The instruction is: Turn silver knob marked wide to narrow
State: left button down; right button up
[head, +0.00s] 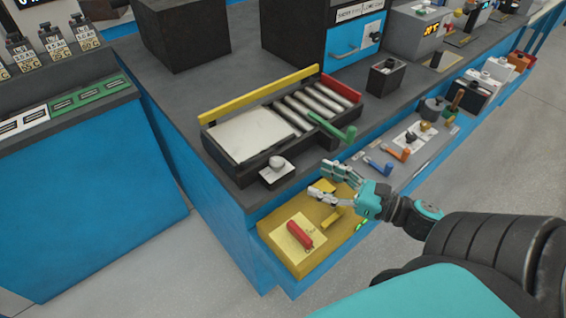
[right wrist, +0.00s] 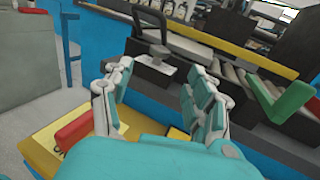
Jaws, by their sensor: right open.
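The silver knob (head: 277,162) is a small rounded grey knob on a white plate on top of a black box at the near corner of the roller tray. Any wide or narrow marking is too small to read. In the right wrist view a pale plate and knob (right wrist: 161,55) on a dark box appear ahead, between my fingers. My right gripper (head: 318,178) is open and empty, to the right of the knob and apart from it, over the yellow panel. Its spread fingers also show in the right wrist view (right wrist: 157,68). My left gripper is not in view.
The roller tray (head: 225,158) has a yellow rail (head: 260,93) and a green handle (head: 333,127). Below it, the yellow panel (head: 280,258) carries a red grip (head: 299,232). Orange and blue levers (head: 398,152) lie farther right. The counter left of the tray is clear.

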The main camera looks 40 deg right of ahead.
aim_at(284, 173)
jog(key=x, duration=0.9)
jog(key=shift+w+p, duration=0.25)
jog(key=shift+p, duration=0.05)
jog(key=shift+w+a, duration=0.2)
jog(key=shift+w, duration=0.1)
jog(key=c, duration=1.1)
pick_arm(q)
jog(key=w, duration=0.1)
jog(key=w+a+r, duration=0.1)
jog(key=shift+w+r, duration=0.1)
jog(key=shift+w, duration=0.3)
